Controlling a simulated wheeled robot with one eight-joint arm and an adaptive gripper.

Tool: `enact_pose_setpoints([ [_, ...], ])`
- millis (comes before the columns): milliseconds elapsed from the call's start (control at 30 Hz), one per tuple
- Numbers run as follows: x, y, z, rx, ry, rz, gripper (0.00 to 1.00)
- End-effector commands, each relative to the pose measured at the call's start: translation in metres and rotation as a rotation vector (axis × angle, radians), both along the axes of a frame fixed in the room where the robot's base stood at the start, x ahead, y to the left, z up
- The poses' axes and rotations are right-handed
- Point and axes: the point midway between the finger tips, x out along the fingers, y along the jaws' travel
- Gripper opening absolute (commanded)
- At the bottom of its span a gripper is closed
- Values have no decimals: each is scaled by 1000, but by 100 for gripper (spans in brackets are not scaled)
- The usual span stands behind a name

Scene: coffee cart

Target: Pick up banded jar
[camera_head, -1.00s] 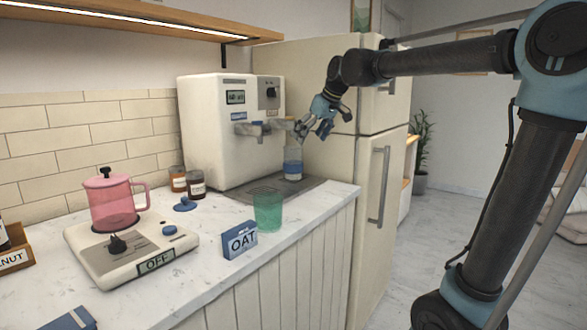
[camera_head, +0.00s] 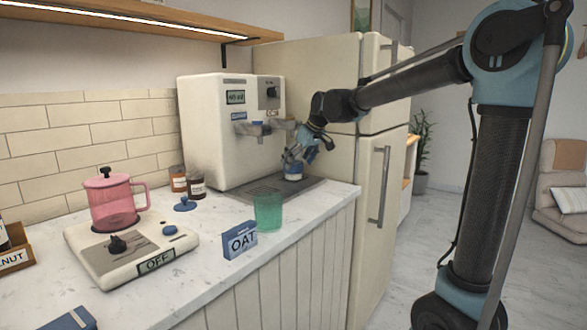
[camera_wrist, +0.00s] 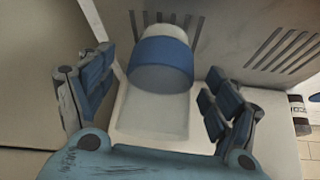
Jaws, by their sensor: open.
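The banded jar (camera_head: 293,171) stands upright on the drip tray of the coffee machine, its upper part hidden by my gripper in the head view. In the wrist view the pale, clear jar (camera_wrist: 160,105) with a blue band lies between my two open fingers. My gripper (camera_head: 297,155) reaches down from above with its fingertips around the jar's upper part. In the wrist view my gripper (camera_wrist: 152,90) has a gap on both sides of the jar, wider on the right near the fingertips. I cannot tell whether any finger touches it.
The white coffee machine (camera_head: 217,135) stands close to the left and behind the jar, its spout near my gripper. The fridge (camera_head: 336,150) is at the right. A green cup (camera_head: 268,211) and an OAT box (camera_head: 240,240) stand in front on the counter.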

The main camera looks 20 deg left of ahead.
Motion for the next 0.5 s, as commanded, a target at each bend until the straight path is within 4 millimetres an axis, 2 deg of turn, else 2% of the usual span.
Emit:
enact_pose_setpoints([
  [267,12,19,-27,0,0,1,82],
  [500,13,21,-31,0,0,1,82],
])
